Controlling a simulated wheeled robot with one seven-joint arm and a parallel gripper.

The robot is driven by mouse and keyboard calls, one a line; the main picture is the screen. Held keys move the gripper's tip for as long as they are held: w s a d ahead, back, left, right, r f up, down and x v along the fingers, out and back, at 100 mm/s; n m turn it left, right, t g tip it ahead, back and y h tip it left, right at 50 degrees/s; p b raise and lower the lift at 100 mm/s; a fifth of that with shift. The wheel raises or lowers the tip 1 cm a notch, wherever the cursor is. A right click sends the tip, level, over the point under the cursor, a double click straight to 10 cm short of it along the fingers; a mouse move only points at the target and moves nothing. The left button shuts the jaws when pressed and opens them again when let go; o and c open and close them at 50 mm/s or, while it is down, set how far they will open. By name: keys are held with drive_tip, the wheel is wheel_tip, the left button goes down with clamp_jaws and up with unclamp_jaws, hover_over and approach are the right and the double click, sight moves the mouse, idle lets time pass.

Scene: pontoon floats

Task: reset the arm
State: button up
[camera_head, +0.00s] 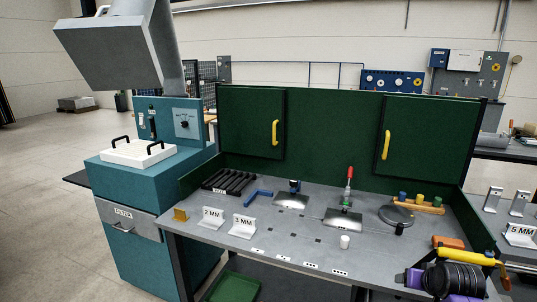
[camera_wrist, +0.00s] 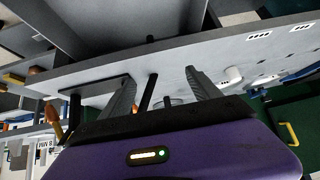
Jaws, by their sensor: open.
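My gripper (camera_wrist: 161,77) shows in the wrist view with its two grey fingers apart. A dark rod (camera_wrist: 148,92) shows in the gap between them; I cannot tell how far off it is, and I see nothing clamped. The grey bench edge (camera_wrist: 170,55) lies beyond the fingers. In the head view my purple and black arm end is at the lower right, by the front right corner of the grey workbench (camera_head: 290,232). The fingertips are hard to make out there.
The bench holds 2 MM and 3 MM brackets (camera_head: 242,226), a red-handled clamp (camera_head: 347,190), a white cylinder (camera_head: 345,241), a round dark disc (camera_head: 396,215) and an orange block (camera_head: 448,242). A green back panel (camera_head: 335,130) has yellow-handled doors. A teal machine (camera_head: 150,220) stands left.

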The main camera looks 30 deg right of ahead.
drive_tip(key=s+a+r+n+t+h, duration=0.15)
drive_tip(key=a+t, duration=0.25)
drive_tip(key=a, duration=0.8)
drive_tip(key=s+a+r+n+t, duration=0.15)
drive_tip(key=a+t, duration=0.25)
drive_tip(key=a, duration=0.8)
drive_tip(key=s+a+r+n+y, duration=0.2)
drive_tip(key=s+a+n+y, duration=0.1)
drive_tip(key=s+a, duration=0.7)
drive_tip(key=s+a+r+n+y, duration=0.3)
drive_tip(key=s+a+y, duration=0.1)
drive_tip(key=s+a, duration=0.6)
drive_tip(key=s, duration=0.3)
drive_tip(key=shift+s+a+t, duration=0.15)
drive_tip(key=shift+a+t, duration=0.1)
drive_tip(key=shift+t, duration=0.15)
